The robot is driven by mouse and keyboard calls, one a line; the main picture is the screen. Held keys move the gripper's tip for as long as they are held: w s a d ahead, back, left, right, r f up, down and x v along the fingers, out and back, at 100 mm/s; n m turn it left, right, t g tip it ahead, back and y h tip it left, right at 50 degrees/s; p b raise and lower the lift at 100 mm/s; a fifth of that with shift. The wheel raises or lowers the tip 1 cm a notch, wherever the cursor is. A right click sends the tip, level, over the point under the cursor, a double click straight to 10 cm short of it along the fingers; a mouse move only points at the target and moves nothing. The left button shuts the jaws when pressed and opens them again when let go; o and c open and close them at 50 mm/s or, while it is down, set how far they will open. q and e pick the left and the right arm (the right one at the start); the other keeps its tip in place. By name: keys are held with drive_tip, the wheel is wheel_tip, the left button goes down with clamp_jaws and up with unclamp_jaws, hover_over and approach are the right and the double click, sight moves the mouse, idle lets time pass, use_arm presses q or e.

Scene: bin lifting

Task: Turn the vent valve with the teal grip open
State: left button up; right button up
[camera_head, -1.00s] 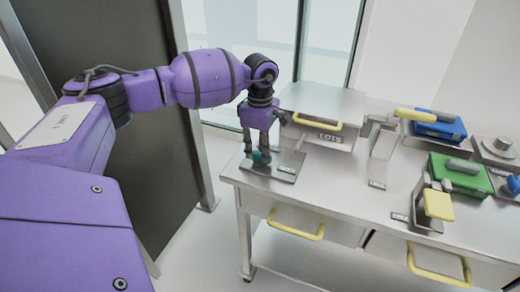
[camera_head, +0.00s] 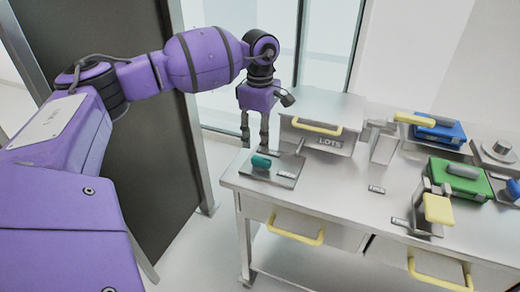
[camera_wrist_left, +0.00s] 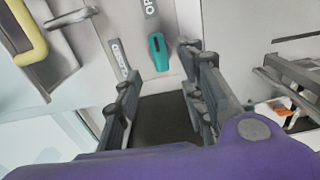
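The vent valve has a teal grip (camera_head: 261,161) on a grey metal plate (camera_head: 284,176) at the left end of the bench. In the left wrist view the teal grip (camera_wrist_left: 158,52) lies just beyond the fingertips, with a label strip (camera_wrist_left: 120,58) beside it and another label partly reading "OP" past its far end. My left gripper (camera_head: 254,137) is open and empty, behind and above the grip, apart from it. Its two spread fingers (camera_wrist_left: 160,88) also show in the left wrist view. My right gripper is not in view.
A metal bin (camera_head: 322,118) labelled "LOTS" with a yellow handle stands right behind the plate. A blue case (camera_head: 440,132), a green case (camera_head: 462,178) and a yellow-handled device (camera_head: 438,209) stand farther right.

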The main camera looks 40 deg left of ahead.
use_arm(q)
wheel_tip(320, 180, up, 5)
drive_tip(key=shift+r, duration=0.2)
idle(0.5)
